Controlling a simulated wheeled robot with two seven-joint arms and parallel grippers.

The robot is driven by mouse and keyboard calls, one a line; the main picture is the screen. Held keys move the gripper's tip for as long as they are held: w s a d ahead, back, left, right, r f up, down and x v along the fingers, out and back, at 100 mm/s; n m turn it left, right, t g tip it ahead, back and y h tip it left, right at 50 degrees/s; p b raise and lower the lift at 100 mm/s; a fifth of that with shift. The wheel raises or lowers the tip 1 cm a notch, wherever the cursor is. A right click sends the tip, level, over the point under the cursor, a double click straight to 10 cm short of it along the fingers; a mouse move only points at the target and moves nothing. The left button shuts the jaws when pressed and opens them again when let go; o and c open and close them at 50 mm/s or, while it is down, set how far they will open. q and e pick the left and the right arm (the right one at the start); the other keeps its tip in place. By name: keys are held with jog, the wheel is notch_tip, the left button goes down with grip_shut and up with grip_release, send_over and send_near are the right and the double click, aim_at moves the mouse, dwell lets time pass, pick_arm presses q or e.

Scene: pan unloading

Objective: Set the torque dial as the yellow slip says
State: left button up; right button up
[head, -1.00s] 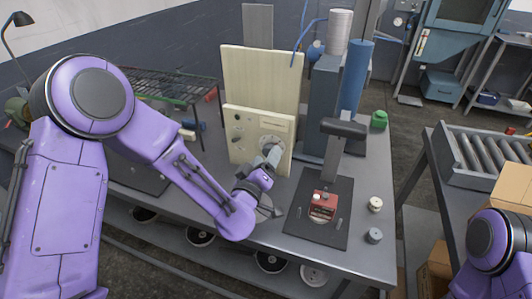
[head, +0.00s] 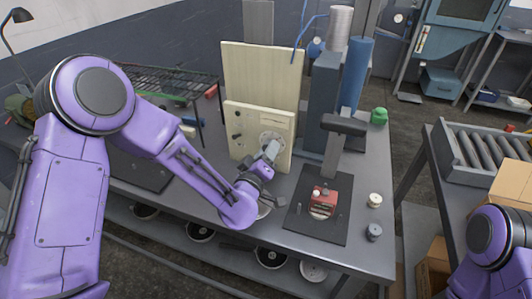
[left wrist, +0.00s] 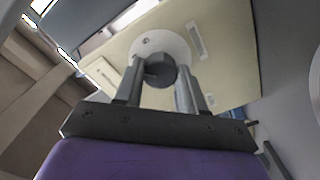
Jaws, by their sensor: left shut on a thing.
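The cream panel (head: 245,120) stands upright on the bench, with a round pale dial plate (head: 272,136) at its right and small dark knobs at its left. My left gripper (head: 271,150) is at the plate. In the left wrist view, the dark torque dial (left wrist: 160,70) sits between the two fingers of my left gripper (left wrist: 160,78), in front of the pale disc (left wrist: 168,42). The fingers are shut on it. The marks around the dial are too small to read. I cannot make out the yellow slip. My right gripper is out of view.
A dark press (head: 343,127) stands right of the panel, with a red block (head: 322,203) on its base plate (head: 302,220). Two small round pieces (head: 374,200) are near the bench's right edge. A wire rack (head: 165,85) is at the left. A roller conveyor (head: 480,150) is at the right.

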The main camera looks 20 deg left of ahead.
pick_arm(q)
jog(key=shift+n+b, duration=2)
jog(key=shift+n, duration=2)
jog(key=o, duration=1.1)
jog(key=shift+a, duration=0.1)
jog(key=shift+c, duration=0.2)
jog(key=shift+s, duration=0.1)
jog(key=s+p, duration=0.7)
jog(key=s, duration=0.3)
jog(key=shift+s+a, duration=0.15)
jog(key=shift+s, duration=0.05)
